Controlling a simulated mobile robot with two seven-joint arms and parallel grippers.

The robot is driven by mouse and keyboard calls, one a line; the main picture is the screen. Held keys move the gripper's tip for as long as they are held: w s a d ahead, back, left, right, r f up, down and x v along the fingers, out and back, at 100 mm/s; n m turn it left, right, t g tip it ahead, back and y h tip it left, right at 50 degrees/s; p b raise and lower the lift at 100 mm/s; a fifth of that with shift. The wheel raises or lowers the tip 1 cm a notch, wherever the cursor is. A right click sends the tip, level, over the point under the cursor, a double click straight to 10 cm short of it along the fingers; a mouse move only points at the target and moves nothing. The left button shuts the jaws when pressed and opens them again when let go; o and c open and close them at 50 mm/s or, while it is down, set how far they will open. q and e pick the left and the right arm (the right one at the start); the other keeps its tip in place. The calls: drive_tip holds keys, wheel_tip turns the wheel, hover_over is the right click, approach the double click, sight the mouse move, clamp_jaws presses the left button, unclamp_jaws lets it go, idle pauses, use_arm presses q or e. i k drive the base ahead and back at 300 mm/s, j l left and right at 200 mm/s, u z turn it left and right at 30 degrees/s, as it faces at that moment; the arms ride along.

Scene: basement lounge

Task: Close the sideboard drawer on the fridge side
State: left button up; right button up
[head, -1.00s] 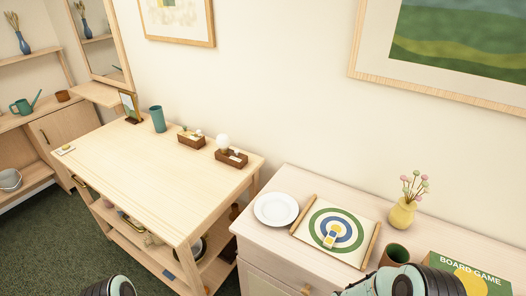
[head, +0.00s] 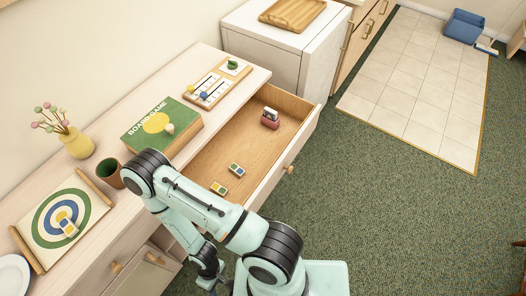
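The sideboard (head: 255,77) runs along the wall at left in the head view. Its drawer (head: 260,146) nearest the white fridge-like unit (head: 284,45) is pulled well out, with a round knob (head: 290,169) on its front. Inside are two small coloured blocks (head: 236,169) and a dark red item (head: 270,119). My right arm bends over the sideboard's front edge, left of the drawer, hiding its near corner. My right gripper (head: 208,282) hangs low at the bottom, apart from the knob; its fingers are unclear. My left gripper is out of view.
On the sideboard top are a board game box (head: 160,122), a counting board (head: 212,90), a brown-green cup (head: 109,172), a yellow vase (head: 78,144), and a target board (head: 62,215). Green carpet (head: 400,200) right of the drawer is clear.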

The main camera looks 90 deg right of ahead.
sight(265, 153)
drive_tip(key=z, duration=0.5)
drive_tip(key=k+z, duration=0.1)
drive_tip(key=z, duration=0.4)
drive_tip(key=k+z, duration=0.1)
drive_tip(key=z, duration=0.4)
drive_tip(key=l+z, duration=0.1)
drive_tip(key=z, duration=0.85)
drive_tip(key=k+l+z, duration=0.1)
drive_tip(key=z, duration=0.4)
